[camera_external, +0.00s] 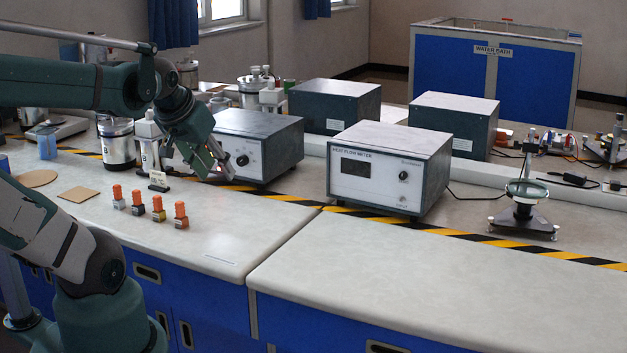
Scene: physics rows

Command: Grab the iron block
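Several small blocks with orange upright tops stand in a slanting row on the left bench. Labels are too small to read, so I cannot tell which is the iron block. My gripper (217,166) hangs above the bench, behind and to the right of the row, in front of a grey instrument box. It is apart from the blocks. Its finger gap is too small and dark to judge.
Metal cylinders, including one metal cylinder (117,144), stand farther back. A box (249,143) is beside my gripper; the heat flow meter (389,168) is to the right. The front bench top (400,275) is clear.

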